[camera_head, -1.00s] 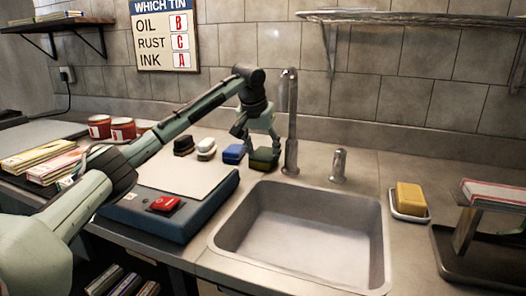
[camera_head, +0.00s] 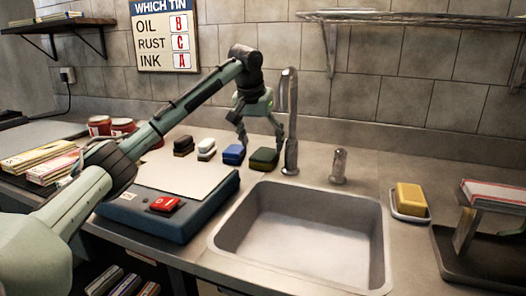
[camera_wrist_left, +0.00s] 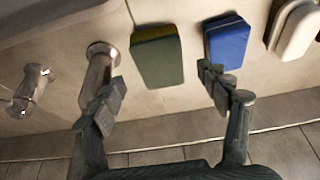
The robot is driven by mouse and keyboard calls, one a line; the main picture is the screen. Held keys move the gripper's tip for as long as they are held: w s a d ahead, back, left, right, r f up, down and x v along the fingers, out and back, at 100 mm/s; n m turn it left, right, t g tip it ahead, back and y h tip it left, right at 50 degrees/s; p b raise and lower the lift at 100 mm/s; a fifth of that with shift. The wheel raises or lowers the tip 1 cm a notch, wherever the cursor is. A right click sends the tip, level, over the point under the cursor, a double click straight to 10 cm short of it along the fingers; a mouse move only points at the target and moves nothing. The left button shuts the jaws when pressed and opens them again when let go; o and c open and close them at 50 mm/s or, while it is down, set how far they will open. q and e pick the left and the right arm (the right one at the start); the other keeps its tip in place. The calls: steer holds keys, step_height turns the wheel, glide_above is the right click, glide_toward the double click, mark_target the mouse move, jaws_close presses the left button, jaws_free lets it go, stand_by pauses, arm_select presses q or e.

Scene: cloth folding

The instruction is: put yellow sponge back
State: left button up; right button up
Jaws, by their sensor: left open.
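A sponge with a dark green top and a yellowish lower edge (camera_head: 263,159) lies on the counter just left of the tap, at the right end of a row of blocks. It also shows in the left wrist view (camera_wrist_left: 157,57). My left gripper (camera_head: 261,132) is open and empty, above and behind this sponge, with its fingers spread and apart from it. In the left wrist view the gripper (camera_wrist_left: 165,98) has one finger by the tap and the other by the blue block. My right gripper is out of view.
A blue block (camera_head: 233,154), a white one (camera_head: 206,149) and a black one (camera_head: 183,145) stand left of the sponge. The tap (camera_head: 291,125) rises close on its right. The sink (camera_head: 300,237) is empty. A wall sign (camera_head: 164,36) reads OIL B, RUST C, INK A.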

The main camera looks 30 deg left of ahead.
mark_target(264, 154)
arm_select(q)
steer(key=v, duration=0.8)
steer(key=shift+f, duration=0.15)
steer(key=x, duration=1.1)
steer(key=shift+w+f, duration=0.15)
steer(key=shift+f, duration=0.1)
step_height(264, 154, up, 3)
steer(key=shift+w, duration=0.1)
steer(key=shift+r, duration=0.4)
